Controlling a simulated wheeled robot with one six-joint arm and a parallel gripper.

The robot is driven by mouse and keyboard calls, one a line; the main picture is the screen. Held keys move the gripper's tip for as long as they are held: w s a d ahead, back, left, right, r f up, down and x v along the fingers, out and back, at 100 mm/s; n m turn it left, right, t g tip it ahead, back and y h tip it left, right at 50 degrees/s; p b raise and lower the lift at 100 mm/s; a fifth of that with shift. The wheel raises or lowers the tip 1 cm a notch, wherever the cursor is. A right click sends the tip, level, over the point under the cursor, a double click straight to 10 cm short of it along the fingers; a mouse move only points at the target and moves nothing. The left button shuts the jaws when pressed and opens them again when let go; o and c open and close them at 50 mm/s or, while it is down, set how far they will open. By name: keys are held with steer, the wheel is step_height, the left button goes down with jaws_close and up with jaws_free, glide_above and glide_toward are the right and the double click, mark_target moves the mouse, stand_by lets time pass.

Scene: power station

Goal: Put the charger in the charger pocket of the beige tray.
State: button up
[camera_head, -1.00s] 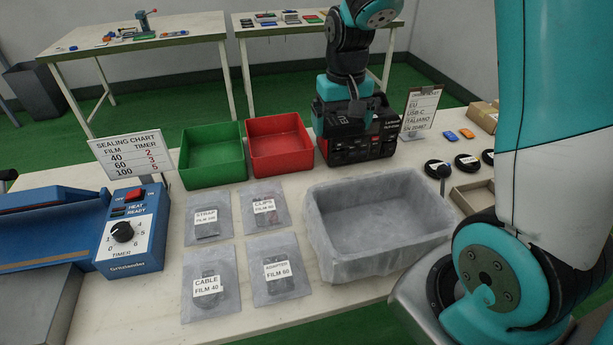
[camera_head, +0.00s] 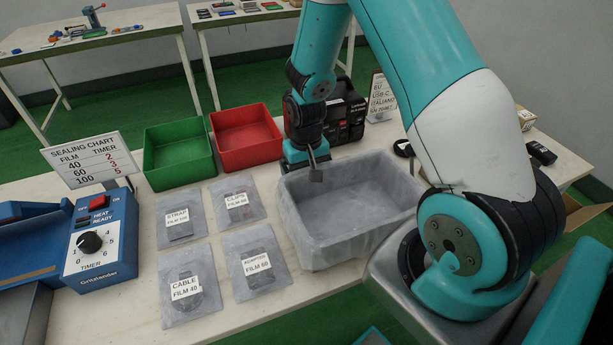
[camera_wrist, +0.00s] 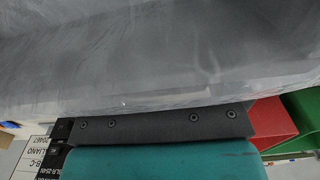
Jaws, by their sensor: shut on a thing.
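My gripper (camera_head: 316,168) points down at the back-left rim of the grey lined bin (camera_head: 298,222). It is shut on a small dark thing (camera_head: 316,177), mostly hidden by the fingers. I cannot tell whether this is the charger. The beige tray and its charger pocket do not show now; my arm covers the area right of the bin. In the wrist view a grey, cloudy surface, probably the bin's liner (camera_wrist: 150,60), fills most of the picture, and the fingertips are not distinguishable.
Green (camera_head: 180,152) and red (camera_head: 245,138) bins stand left of my gripper. Several labelled bags, including the cable bag (camera_head: 188,290), lie before them. A blue sealer (camera_head: 100,245) is at left. A black case (camera_head: 345,112) stands behind; a black device (camera_head: 541,152) lies at right.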

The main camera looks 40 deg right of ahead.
steer(key=shift+f, duration=0.95)
steer(key=shift+f, duration=0.2)
steer(key=o, duration=0.8)
